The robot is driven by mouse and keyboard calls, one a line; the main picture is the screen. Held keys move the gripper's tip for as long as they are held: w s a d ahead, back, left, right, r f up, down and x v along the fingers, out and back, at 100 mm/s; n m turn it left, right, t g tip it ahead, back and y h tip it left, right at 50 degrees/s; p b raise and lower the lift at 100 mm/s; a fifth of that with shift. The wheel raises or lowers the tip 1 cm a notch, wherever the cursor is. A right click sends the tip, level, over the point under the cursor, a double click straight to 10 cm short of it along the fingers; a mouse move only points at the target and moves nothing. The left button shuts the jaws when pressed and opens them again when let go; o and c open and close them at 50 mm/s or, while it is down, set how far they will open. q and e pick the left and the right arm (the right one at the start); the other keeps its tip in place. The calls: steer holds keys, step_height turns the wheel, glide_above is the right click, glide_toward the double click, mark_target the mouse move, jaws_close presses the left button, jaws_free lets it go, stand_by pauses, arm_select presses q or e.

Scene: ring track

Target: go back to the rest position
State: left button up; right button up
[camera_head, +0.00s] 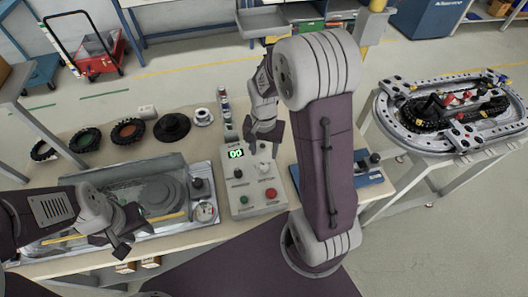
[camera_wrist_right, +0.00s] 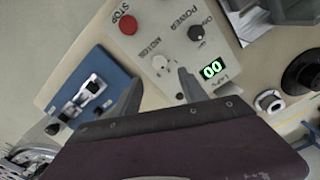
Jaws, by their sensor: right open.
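My right gripper (camera_head: 264,146) hangs above the back edge of the control box (camera_head: 238,183), with its arm coming down across the middle of the head view. In the right wrist view its two fingers (camera_wrist_right: 160,85) are apart with nothing between them, and the control box (camera_wrist_right: 180,45) lies beyond them. My left gripper (camera_head: 134,238) is at the lower left, over the front of the metal machine (camera_head: 150,165). Its dark fingers look apart and empty.
The box has a red button (camera_head: 271,193) and a display reading 00 (camera_head: 236,153). Several round parts, including a black one (camera_head: 172,127), line the table's back. A blue device (camera_wrist_right: 92,92) lies beside the box. A ring track (camera_head: 455,115) stands on a separate table at right.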

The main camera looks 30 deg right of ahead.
steer(key=s+a+r+n+t, duration=0.1)
steer(key=s+a+n, duration=0.4)
steer(key=s+n, duration=0.3)
steer(key=shift+s+r, duration=0.25)
steer(key=shift+r, duration=0.05)
steer(key=shift+s, duration=0.15)
stand_by(0.3)
steer(key=shift+m, duration=0.3)
stand_by(1.2)
